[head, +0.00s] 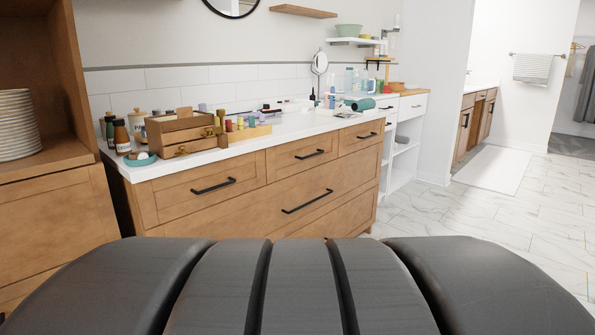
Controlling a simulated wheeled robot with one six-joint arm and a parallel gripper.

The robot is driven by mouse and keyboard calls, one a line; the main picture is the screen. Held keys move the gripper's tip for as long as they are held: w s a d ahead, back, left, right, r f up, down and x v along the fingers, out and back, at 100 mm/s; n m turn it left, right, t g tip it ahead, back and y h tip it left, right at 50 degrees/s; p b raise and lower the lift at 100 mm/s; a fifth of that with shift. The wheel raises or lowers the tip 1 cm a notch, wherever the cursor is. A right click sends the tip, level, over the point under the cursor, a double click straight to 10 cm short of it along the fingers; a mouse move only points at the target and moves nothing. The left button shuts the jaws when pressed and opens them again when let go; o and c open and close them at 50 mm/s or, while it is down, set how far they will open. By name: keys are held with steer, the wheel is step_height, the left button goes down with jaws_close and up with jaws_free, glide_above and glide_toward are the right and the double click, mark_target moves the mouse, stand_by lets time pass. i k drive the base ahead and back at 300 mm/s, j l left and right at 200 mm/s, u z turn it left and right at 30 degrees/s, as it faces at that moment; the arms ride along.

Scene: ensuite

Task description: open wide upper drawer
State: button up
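A wooden dresser (240,205) with a white top stands ahead of me. Its upper row has three drawers, all shut. The upper left drawer (170,199) looks widest and has a black bar handle (213,186). The upper middle drawer (285,161) and upper right drawer (350,142) look narrower, each with a black handle. Below them is a large shut lower front (260,215) with a black handle (307,201). My own dark body covers the bottom of the view and hides part of the dresser's base. My gripper is not in view.
The white countertop (285,128) holds bottles, a small wooden drawer box (185,133) and several toiletries. A wooden shelf unit (45,190) with stacked plates stands close on the left. White shelving (405,150) stands at the right. Tiled floor (480,220) is clear to the right.

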mark_target(277, 209)
steer(key=k+z, duration=0.1)
steer(key=k, duration=0.15)
steer(key=i+l+z, duration=0.3)
steer(key=i, duration=0.55)
steer(key=i+z, duration=0.3)
steer(key=i, duration=0.6)
